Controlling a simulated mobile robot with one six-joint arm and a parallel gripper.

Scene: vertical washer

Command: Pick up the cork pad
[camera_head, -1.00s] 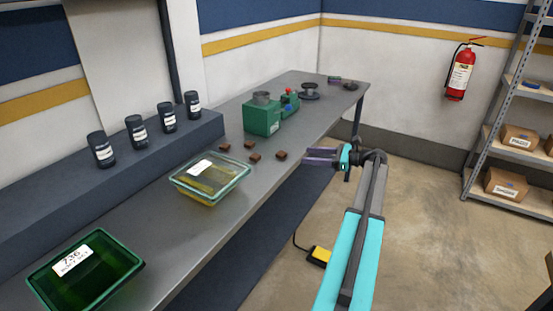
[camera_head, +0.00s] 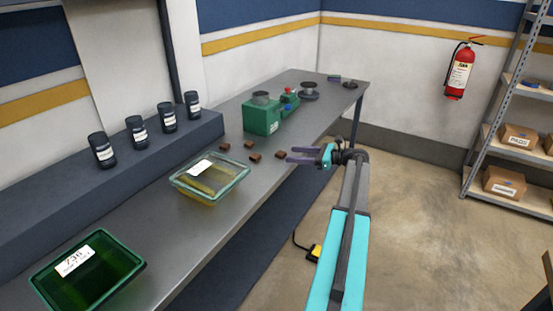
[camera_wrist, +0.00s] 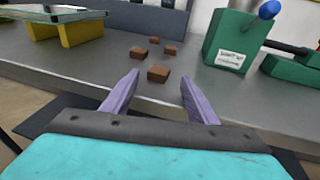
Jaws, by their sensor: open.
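Several small brown blocks, which look like the cork pads, lie on the grey bench. The nearest cork pad (camera_head: 281,154) is close to the bench's front edge, just left of my gripper's fingertips. My gripper (camera_head: 289,155) is open and empty, with two purple fingers pointing left at the bench edge. In the wrist view that nearest pad (camera_wrist: 158,74) shows between and just beyond the fingertips, with no visible contact. The other pads (camera_wrist: 138,52) lie farther back, apart from it.
A green box machine (camera_head: 262,117) stands behind the pads. A glass-lidded tray (camera_head: 210,182) is to their left, and a dark green tray (camera_head: 88,275) sits at the near end. Black canisters (camera_head: 137,131) stand on the raised ledge. Bench surface around the pads is clear.

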